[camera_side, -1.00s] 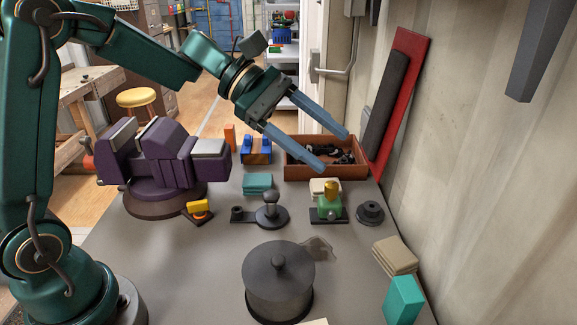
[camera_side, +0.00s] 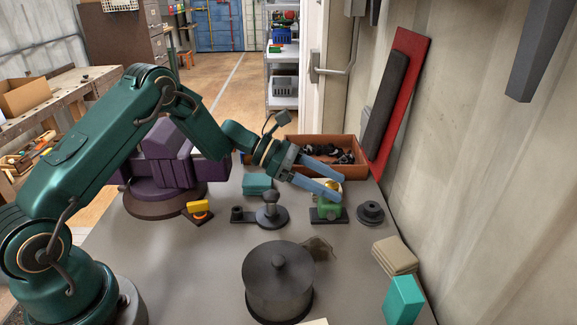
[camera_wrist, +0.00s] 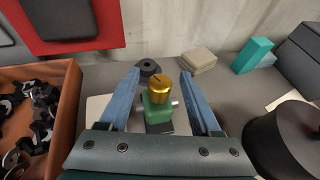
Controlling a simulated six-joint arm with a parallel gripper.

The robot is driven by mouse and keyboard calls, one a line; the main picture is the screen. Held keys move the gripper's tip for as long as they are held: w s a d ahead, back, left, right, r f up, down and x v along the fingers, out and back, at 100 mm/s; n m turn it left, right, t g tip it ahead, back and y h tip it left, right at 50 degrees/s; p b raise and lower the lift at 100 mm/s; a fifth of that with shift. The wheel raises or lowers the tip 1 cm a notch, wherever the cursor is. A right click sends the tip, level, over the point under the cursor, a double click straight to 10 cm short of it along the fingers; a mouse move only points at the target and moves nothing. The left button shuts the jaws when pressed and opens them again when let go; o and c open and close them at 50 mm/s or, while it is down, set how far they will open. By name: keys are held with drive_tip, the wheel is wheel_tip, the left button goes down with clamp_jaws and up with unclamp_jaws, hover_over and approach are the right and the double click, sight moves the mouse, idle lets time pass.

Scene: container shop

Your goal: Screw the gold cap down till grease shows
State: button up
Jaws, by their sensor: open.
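The gold cap (camera_wrist: 157,88) sits upright on top of a small green body (camera_wrist: 157,112) on a dark base. In the side view the gold cap (camera_side: 332,185) shows only partly behind a finger, above the green body (camera_side: 326,209). My gripper (camera_side: 336,183) is open, its two blue fingers reaching down to the right at about the cap's height. In the wrist view my gripper (camera_wrist: 160,77) has one finger on each side of the cap, with a gap on both sides. I see no grease around the cap.
A dark lidded pot (camera_side: 279,285) stands in front. A black knobbed stand (camera_side: 270,211) is left of the green body, and a black round piece (camera_side: 370,212) right of it. An orange-brown tray (camera_side: 350,170) of dark parts lies behind. Beige pads (camera_side: 394,256) lie at right.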

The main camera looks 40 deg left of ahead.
drive_tip(key=shift+w+d+f, duration=0.1)
drive_tip(key=shift+w+d, duration=0.05)
drive_tip(key=shift+d, duration=0.15)
clamp_jaws()
drive_tip(key=shift+w+m+g, duration=0.1)
drive_tip(key=shift+m+g, duration=0.3)
drive_tip(key=shift+m, duration=0.1)
drive_tip(key=shift+m+g+h, duration=0.3)
drive_tip(key=shift+h, duration=0.1)
unclamp_jaws()
